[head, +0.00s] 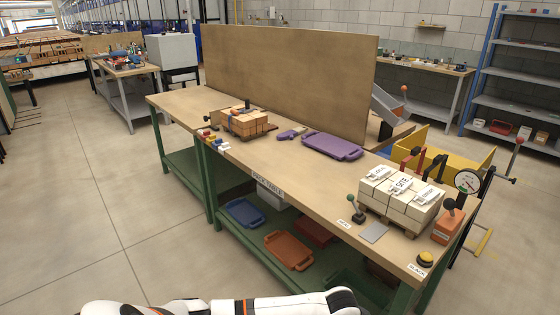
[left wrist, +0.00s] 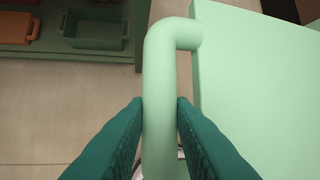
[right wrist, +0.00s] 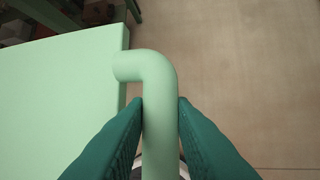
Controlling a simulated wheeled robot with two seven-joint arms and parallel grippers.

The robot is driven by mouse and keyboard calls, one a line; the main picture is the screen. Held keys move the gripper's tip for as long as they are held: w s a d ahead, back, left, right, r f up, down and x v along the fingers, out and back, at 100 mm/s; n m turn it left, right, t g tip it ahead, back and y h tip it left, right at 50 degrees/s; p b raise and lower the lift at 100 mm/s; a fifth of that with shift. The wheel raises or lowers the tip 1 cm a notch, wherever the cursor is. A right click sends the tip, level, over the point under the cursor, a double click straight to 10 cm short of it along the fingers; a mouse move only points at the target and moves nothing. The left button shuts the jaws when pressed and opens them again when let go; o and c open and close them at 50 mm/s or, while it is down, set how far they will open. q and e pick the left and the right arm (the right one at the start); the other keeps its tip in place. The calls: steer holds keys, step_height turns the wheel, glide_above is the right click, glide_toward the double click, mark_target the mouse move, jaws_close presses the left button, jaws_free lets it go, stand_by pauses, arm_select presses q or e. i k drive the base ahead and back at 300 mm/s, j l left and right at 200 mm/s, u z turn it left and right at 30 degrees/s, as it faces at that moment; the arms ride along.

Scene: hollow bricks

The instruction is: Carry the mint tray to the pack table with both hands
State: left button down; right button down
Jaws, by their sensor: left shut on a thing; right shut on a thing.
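The mint tray (left wrist: 260,90) is a pale green flat piece with a round bar handle at each end. In the left wrist view my left gripper (left wrist: 160,105) is shut on one handle, left of the tray body. In the right wrist view my right gripper (right wrist: 160,105) is shut on the other handle, right of the tray body (right wrist: 60,100). The tray and both grippers are out of the head view, where only part of my white arm shows at the bottom.
A long wooden workbench (head: 270,165) with green legs stands ahead. It bears a purple tray (head: 332,146), a pallet of white bricks (head: 400,197) and orange bricks (head: 243,121). Blue (head: 244,212) and orange trays (head: 288,250) lie on its lower shelf. Floor (head: 90,200) is clear to the left.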

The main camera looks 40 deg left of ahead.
mark_target(290, 167)
steer(key=i+j, duration=0.1)
steer(key=j, duration=0.55)
steer(key=i+j, duration=0.1)
steer(key=j, duration=0.6)
steer(key=i+j, duration=0.1)
steer(key=j, duration=0.55)
steer(key=i+j, duration=0.1)
steer(key=j, duration=0.55)
steer(key=i+j, duration=0.1)
steer(key=j, duration=0.6)
steer(key=i+j, duration=0.1)
steer(key=j, duration=0.55)
